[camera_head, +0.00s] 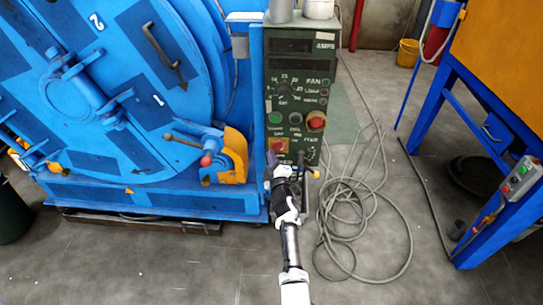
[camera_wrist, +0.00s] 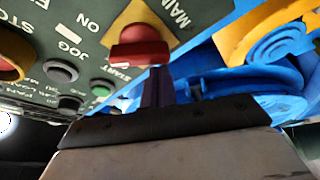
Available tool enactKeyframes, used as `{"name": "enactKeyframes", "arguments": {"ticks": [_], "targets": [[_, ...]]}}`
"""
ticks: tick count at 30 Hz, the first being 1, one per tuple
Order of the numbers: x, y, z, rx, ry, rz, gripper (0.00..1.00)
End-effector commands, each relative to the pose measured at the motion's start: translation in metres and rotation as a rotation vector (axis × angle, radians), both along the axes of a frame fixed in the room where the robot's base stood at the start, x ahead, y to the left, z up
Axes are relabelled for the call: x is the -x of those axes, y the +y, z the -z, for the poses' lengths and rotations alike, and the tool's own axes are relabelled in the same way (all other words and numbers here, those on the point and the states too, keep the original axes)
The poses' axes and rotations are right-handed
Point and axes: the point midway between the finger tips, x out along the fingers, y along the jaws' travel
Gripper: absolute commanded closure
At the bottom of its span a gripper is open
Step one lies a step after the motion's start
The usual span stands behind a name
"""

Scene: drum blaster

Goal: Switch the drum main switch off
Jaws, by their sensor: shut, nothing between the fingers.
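The drum main switch (camera_head: 278,145) is a red handle on a yellow plate, low on the left of the green control panel (camera_head: 297,75). In the wrist view the red switch handle (camera_wrist: 140,53) shows large, with the words MAIN and ON printed near it. My gripper (camera_head: 271,158) is just below the switch in the head view. In the wrist view my gripper (camera_wrist: 159,72) has its dark fingers together and empty, with the tips close to the lower right edge of the red handle. I cannot tell whether they touch.
The large blue drum machine (camera_head: 130,90) stands left of the panel, with a red-tipped lever (camera_head: 206,160) nearby. A red stop button on yellow (camera_head: 316,121) is above right of the switch. Loose cables (camera_head: 350,215) lie on the floor. A blue frame (camera_head: 445,100) stands at right.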

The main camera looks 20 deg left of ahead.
Motion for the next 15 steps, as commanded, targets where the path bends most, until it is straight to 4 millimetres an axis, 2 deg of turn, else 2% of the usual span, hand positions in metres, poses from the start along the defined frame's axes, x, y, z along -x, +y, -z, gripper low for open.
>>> {"name": "enactKeyframes", "arguments": {"ticks": [15], "targets": [[-0.0016,-0.0040,0.0024,0.158,-0.042,0.005,1.00]]}}
